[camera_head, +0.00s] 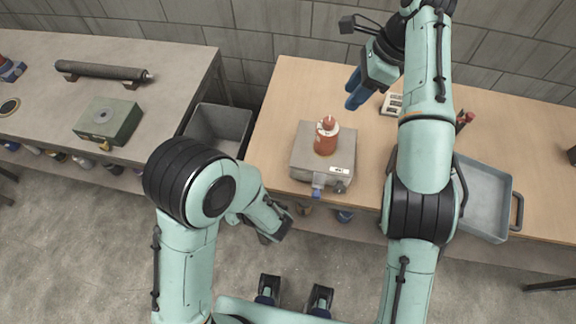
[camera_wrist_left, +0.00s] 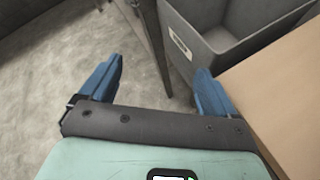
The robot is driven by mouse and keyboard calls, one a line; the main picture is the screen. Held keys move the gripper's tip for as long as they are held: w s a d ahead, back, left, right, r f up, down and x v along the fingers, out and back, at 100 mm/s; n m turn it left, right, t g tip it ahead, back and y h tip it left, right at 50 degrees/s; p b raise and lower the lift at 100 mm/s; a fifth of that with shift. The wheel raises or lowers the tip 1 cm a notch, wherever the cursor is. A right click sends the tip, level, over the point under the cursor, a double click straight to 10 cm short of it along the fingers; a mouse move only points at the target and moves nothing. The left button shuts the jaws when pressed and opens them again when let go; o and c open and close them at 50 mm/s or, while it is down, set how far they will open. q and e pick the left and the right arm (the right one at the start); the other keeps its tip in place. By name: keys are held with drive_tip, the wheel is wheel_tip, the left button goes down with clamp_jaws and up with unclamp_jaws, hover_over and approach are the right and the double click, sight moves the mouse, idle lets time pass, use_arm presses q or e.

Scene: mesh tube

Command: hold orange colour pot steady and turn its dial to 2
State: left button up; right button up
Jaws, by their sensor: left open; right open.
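The orange colour pot (camera_head: 326,142) stands upright on a grey box (camera_head: 310,160) on the wooden table, with a pale ring and a small orange top. The dial's setting is too small to read. My right gripper (camera_head: 354,93) is open and empty, behind and to the right of the pot, apart from it. My left gripper (camera_wrist_left: 158,78) is open and empty in the left wrist view, over the floor beside the table's edge. In the head view its fingers are hidden by my left arm, left of and nearer than the box.
A grey bin (camera_head: 220,118) stands in the gap between the wooden table (camera_head: 285,90) and the left bench; it also shows in the left wrist view (camera_wrist_left: 215,50). A metal tray (camera_head: 480,200) lies at right. A pale switch-like block (camera_head: 391,104) lies near my right gripper.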

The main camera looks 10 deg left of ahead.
use_arm(q)
drive_tip(key=w+d+r+m+t, duration=0.2)
drive_tip(key=w+d+r+t, duration=0.1)
drive_tip(key=r, duration=0.1)
drive_tip(key=m+t+h, duration=0.5)
drive_tip(key=t+h, duration=0.2)
drive_tip(key=t, duration=0.3)
approach(326, 127)
wheel_tip(326, 127, down, 4)
drive_tip(key=x, duration=1.3)
drive_tip(key=shift+w+d+f, duration=0.25)
drive_tip(key=shift+d, duration=0.15)
